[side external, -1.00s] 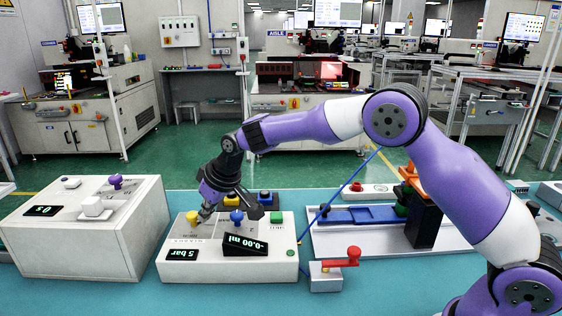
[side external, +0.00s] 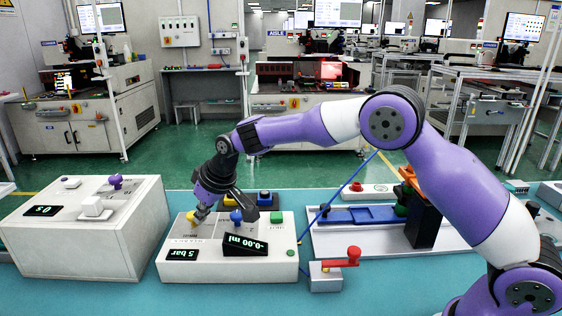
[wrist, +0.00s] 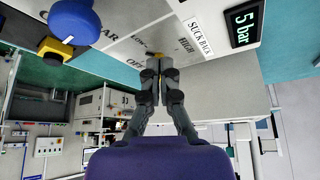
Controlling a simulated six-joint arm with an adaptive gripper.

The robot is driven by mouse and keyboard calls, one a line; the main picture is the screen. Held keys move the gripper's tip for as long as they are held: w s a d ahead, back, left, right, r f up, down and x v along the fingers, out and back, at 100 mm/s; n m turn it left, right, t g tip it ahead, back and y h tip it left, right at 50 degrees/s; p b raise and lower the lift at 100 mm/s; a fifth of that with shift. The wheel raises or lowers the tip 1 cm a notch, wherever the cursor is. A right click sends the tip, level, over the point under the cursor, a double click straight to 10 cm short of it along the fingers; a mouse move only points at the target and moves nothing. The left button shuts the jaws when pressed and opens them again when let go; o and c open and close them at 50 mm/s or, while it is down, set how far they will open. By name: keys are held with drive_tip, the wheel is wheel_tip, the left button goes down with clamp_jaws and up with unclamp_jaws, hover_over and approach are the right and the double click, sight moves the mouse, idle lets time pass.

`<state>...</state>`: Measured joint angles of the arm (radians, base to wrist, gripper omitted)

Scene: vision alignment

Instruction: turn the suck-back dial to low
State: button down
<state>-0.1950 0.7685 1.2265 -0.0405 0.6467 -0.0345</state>
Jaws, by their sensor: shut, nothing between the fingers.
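The suck-back dial is a small yellow knob (side external: 191,216) on the left of the white control box (side external: 228,273). In the wrist view a bit of yellow (wrist: 158,57) shows just beyond the fingertips, among the printed OFF, LOW and HIGH marks by the SUCK BACK label (wrist: 200,35). My gripper (side external: 201,214) is shut and its tips are at the dial's right side, very close or touching; I cannot tell which. In the wrist view my gripper (wrist: 157,78) hides most of the dial, so its pointing direction is not readable.
A blue dial (side external: 236,216) stands just right of my gripper. Displays reading 5 bar (side external: 183,254) and -0.00 ml (side external: 245,244) sit at the front. A green button (side external: 276,217) is farther right. A larger white box (side external: 128,240) stands left, across a gap.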

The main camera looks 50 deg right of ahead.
drive_tip(key=shift+a, duration=0.15)
idle(0.4)
drive_tip(key=shift+s+r, duration=0.1)
drive_tip(key=shift+s, duration=0.3)
drive_tip(key=shift+r, duration=2.9)
drive_tip(key=shift+w+d+f, duration=0.1)
drive_tip(key=shift+d+f, duration=0.1)
drive_tip(key=shift+f, duration=0.8)
drive_tip(key=shift+d+f, duration=0.25)
drive_tip(key=shift+f, duration=0.8)
drive_tip(key=shift+w+d+f, duration=0.1)
drive_tip(key=shift+d+f, duration=0.1)
drive_tip(key=shift+f, duration=0.8)
